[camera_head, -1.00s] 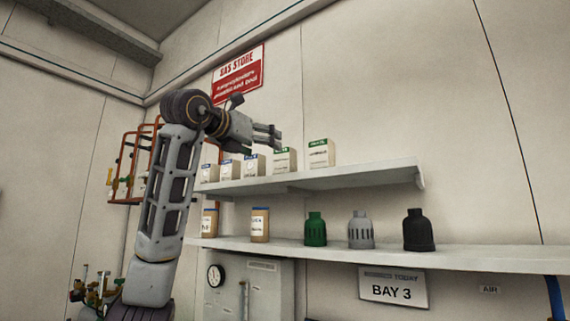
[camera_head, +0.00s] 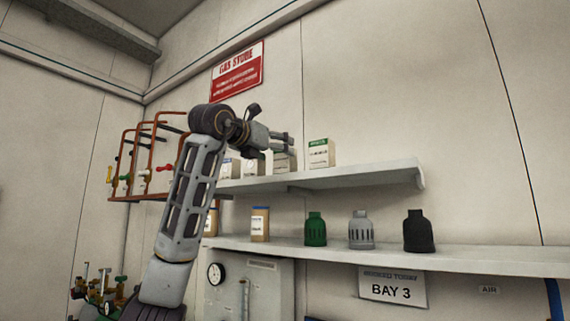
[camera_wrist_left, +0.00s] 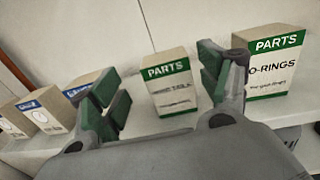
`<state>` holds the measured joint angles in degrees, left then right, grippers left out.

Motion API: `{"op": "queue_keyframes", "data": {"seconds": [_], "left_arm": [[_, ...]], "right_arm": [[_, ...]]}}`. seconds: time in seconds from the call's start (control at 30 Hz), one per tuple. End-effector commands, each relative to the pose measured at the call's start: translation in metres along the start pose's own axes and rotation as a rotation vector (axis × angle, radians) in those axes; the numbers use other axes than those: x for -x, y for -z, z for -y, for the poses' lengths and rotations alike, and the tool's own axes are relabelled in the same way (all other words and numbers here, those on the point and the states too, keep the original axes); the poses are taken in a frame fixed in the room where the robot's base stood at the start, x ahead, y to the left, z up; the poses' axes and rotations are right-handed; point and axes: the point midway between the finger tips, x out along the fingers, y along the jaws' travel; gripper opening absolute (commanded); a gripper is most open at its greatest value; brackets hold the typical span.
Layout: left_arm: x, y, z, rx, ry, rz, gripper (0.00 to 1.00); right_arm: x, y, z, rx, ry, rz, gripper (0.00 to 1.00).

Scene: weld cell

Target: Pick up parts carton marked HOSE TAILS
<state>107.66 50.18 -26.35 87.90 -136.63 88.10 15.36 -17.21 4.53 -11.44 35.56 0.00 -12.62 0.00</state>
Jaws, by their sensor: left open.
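A parts carton (camera_wrist_left: 172,92) with a green PARTS band stands on the upper shelf between my left fingers in the wrist view. Its lower line of print is too blurred to read surely. In the head view this carton (camera_head: 281,163) is partly hidden behind my left gripper (camera_head: 289,143). My left gripper, also in the wrist view (camera_wrist_left: 162,84), is open and empty, with its fingers pointing at the carton. A second green-banded carton (camera_wrist_left: 275,65), marked O-RINGS, stands to its right; it shows whole in the head view (camera_head: 318,154). My right gripper is not in view.
Blue-labelled cartons (camera_wrist_left: 42,113) stand left of the green ones on the upper shelf (camera_head: 350,176). The upper shelf's right end is clear.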

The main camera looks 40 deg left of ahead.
Motion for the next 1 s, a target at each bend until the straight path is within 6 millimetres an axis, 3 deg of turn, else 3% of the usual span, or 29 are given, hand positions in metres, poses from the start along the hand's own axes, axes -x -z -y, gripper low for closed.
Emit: {"op": "queue_keyframes", "data": {"seconds": [0.5, 1.0], "left_arm": [[-0.047, 0.0, 0.007, 0.001, 0.001, -0.002, 0.77], [-0.049, 0.0, 0.006, 0.0, 0.0, 0.0, 0.77]], "right_arm": [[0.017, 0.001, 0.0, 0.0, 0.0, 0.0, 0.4], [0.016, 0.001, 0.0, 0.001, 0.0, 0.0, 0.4]]}}
